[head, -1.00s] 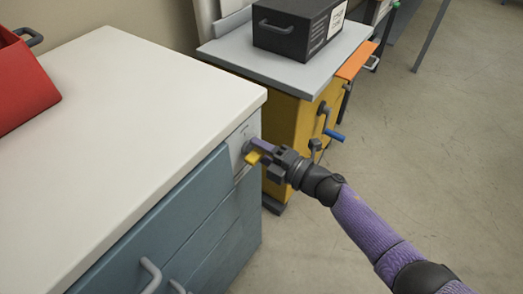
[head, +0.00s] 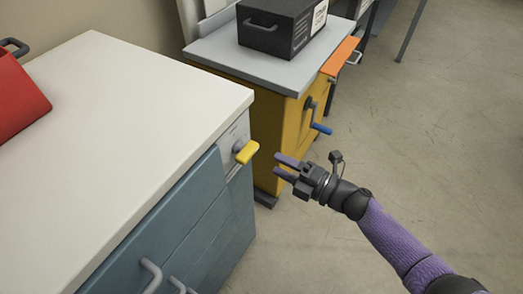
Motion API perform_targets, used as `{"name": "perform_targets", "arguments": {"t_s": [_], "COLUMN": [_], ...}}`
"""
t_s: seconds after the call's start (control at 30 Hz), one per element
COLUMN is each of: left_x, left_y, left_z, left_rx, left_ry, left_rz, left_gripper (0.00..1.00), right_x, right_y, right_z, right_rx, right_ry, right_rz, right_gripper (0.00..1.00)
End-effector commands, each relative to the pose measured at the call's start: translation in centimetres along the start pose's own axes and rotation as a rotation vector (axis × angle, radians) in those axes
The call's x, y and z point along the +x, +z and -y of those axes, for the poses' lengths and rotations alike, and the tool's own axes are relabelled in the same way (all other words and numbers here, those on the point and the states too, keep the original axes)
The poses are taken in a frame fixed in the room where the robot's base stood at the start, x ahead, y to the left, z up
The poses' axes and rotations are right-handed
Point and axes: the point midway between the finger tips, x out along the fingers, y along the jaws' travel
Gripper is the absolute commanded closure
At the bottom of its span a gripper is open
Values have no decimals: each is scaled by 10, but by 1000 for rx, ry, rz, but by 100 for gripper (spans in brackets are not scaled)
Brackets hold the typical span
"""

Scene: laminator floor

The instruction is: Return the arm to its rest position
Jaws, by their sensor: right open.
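My right arm comes in from the lower right in the head view. Its gripper (head: 283,166) is open and empty, with two purple fingers pointing left. It is in the air, to the right of a yellow handle (head: 246,152) and apart from it. The yellow handle sits on a pale panel at the end of the blue cabinet (head: 175,232) with a white top. My left gripper is not in view.
A yellow machine (head: 266,120) with a grey top, a blue-gripped crank (head: 321,128) and an orange ledge (head: 341,57) stands behind the gripper. A black box (head: 280,28) rests on it. A red object (head: 18,98) is at far left. Floor (head: 430,150) at right is clear.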

Motion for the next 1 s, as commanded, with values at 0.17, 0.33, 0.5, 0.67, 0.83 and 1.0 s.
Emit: {"name": "perform_targets", "arguments": {"t_s": [0.17, 0.33, 0.5, 0.67, 0.83, 1.0], "left_x": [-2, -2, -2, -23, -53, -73], "left_y": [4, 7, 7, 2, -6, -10], "left_z": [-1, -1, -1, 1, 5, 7], "left_rx": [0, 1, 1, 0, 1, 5], "left_ry": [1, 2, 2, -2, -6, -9], "left_rz": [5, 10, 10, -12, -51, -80], "left_gripper": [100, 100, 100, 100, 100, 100], "right_x": [-11, -11, -11, -45, -165, -286], "right_y": [0, 0, 0, 10, -38, -152], "right_z": [0, 1, 1, 47, 164, 225], "right_rx": [-1, 0, 2, 316, 938, 1364], "right_ry": [0, 0, -1, -107, -364, -603], "right_rz": [-1, -1, 1, 274, 868, 1369], "right_gripper": [41, 41, 41, 41, 41, 41]}}
